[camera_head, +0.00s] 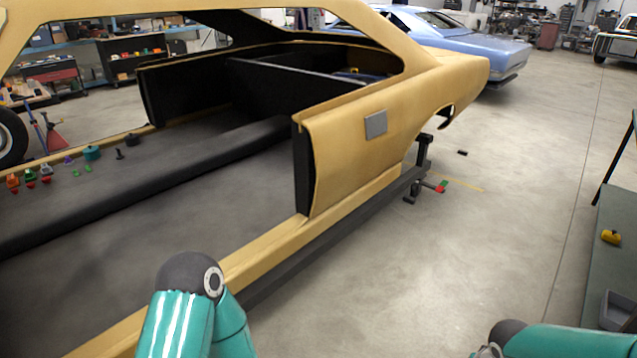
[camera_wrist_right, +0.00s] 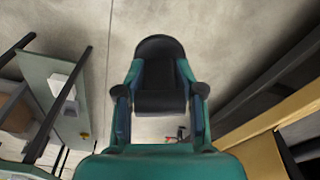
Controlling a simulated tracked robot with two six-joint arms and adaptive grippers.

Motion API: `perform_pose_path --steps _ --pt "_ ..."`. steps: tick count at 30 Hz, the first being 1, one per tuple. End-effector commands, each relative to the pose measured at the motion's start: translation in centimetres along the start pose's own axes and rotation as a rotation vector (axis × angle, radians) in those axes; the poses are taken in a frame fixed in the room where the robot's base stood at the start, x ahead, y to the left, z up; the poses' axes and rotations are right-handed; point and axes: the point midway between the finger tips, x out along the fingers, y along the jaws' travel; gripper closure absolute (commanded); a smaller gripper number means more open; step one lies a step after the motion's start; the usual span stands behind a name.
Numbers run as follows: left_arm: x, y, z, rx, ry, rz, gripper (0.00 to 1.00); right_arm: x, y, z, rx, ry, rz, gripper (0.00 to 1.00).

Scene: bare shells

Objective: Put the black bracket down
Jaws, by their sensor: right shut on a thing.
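In the right wrist view, my right gripper (camera_wrist_right: 160,76) is shut on a black piece, the black bracket (camera_wrist_right: 160,102), which sits between its two teal fingers. The gripper and bracket are over the bare concrete floor, beside the yellow car shell (camera_wrist_right: 272,125). The bracket's exact shape is hard to make out. In the head view only part of my right arm shows at the lower right, and the bracket is out of that view. My left arm shows at the bottom, but its gripper is out of view.
The yellow car shell (camera_head: 385,145) fills the left and middle, with several small coloured parts on its floor. A green-topped table (camera_head: 612,255) at the right holds a yellow item (camera_head: 610,237) and a grey tray (camera_head: 618,310).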

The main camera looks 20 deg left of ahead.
Motion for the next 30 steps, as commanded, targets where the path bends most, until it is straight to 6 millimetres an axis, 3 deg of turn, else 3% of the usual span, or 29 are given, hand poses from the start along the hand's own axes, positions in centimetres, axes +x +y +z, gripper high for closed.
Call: perform_pose_path --steps 30 --pt "-0.01 -0.02 -0.01 -0.001 0.0 0.0 0.6 -0.06 0.35 -0.26 -0.012 0.002 -0.002 1.0"
